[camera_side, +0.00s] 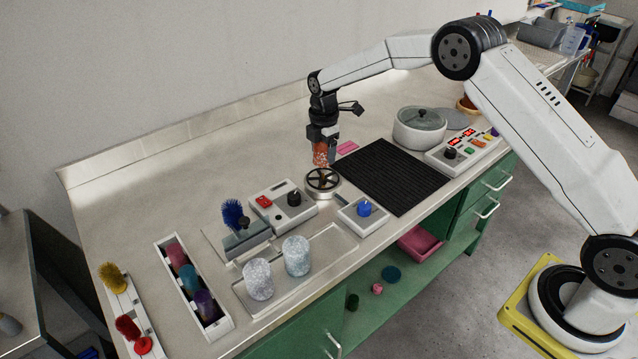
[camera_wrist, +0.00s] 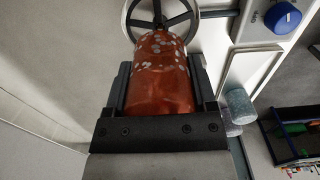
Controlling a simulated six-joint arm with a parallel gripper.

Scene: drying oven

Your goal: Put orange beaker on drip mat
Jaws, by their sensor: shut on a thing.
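The orange beaker (camera_side: 320,155) is speckled with pale spots. My gripper (camera_side: 322,140) is shut on it and holds it near the round spoked burner or stand (camera_side: 323,181). In the wrist view the beaker (camera_wrist: 160,80) lies between the two fingers of my gripper (camera_wrist: 160,88), and the spoked ring (camera_wrist: 133,10) shows beyond its far end. I cannot tell whether the beaker touches the ring. A black ribbed mat (camera_side: 391,177), which looks like the drip mat, lies flat and bare to the right of the beaker.
A lidded pot (camera_side: 420,130) and a button panel (camera_side: 465,148) stand beyond the mat. A blue-knob box (camera_side: 363,213) and a red-button box (camera_side: 283,206) stand near the ring. Two speckled beakers (camera_side: 297,256) sit in a tray at front. A pink pad (camera_side: 347,147) lies behind the mat.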

